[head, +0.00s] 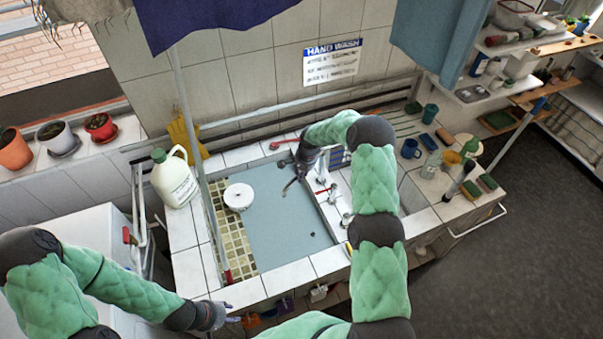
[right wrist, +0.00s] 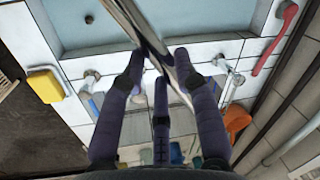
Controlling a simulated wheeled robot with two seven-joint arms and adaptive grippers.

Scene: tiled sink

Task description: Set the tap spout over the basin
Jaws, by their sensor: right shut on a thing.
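The chrome tap spout (right wrist: 135,25) crosses the right wrist view from the top edge down between my fingers. My right gripper (right wrist: 160,68) is shut on it. In the head view my right gripper (head: 303,170) is at the basin's right side, and the dark thin spout (head: 290,184) points from it out over the blue basin floor (head: 280,225). The basin also fills the top of the right wrist view (right wrist: 220,18). My left gripper (head: 220,314) is low in front of the counter, away from the tap; its finger opening is unclear.
A white round object (head: 238,196) sits in the basin. A white jug (head: 173,180) stands left of it. A thin upright pole (head: 195,135) rises by the basin's left side. Cups and bottles crowd the right counter, including a blue mug (head: 410,148). A yellow block (right wrist: 45,85) lies near the rim.

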